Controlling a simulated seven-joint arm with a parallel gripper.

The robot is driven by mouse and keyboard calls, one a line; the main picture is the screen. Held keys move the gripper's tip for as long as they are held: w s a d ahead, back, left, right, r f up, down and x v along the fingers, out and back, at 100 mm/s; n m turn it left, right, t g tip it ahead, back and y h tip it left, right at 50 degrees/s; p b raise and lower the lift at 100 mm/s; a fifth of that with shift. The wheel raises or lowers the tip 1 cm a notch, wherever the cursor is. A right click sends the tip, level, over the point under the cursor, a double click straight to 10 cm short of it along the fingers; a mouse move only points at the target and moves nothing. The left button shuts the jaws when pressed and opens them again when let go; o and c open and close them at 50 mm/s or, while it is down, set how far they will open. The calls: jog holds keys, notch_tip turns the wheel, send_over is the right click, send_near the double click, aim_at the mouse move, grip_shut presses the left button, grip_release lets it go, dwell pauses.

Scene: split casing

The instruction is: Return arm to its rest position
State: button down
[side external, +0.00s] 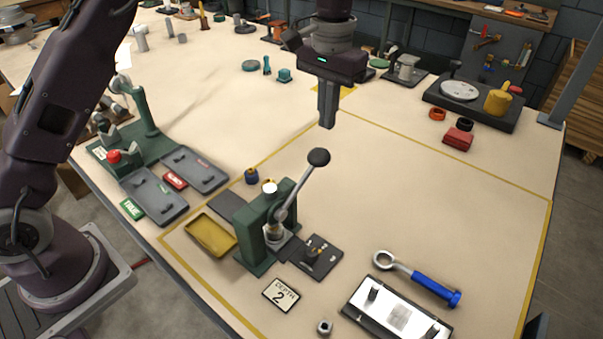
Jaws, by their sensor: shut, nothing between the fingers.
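My gripper (327,122) hangs in the air over the middle of the table, pointing straight down. Its fingers are together with nothing between them. It is apart from everything on the table and stands above and behind the green lever press (258,228) in this view. The press's lever with its black ball knob (318,157) is raised and leans to the right, below my fingertips in the picture. My arm comes in from the left and from the top.
Around the press are a yellow tray (211,234), a dark block plate (316,257), a "DEPTH 2" card (281,295), a blue-handled wrench (433,290) and a white-topped tray (397,314). A green fixture (137,143) stands left. Table right of centre (440,200) is clear.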

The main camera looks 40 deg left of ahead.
jog(key=s+a+r+t, duration=0.1)
jog(key=s+a+r, duration=0.2)
jog(key=s+r, duration=0.3)
jog(key=s+a+r+t, duration=0.1)
jog(key=s+a+r, duration=0.2)
jog(key=s+r, duration=0.25)
jog(key=s+a+f+t, duration=0.1)
jog(key=s+f, duration=0.1)
jog(key=s, duration=0.8)
jog(key=s+a+f+t, duration=0.2)
jog(key=s, duration=0.8)
jog(key=shift+s+a+f+t, duration=0.15)
jog(key=shift+s+t, duration=0.15)
jog(key=shift+s, duration=0.05)
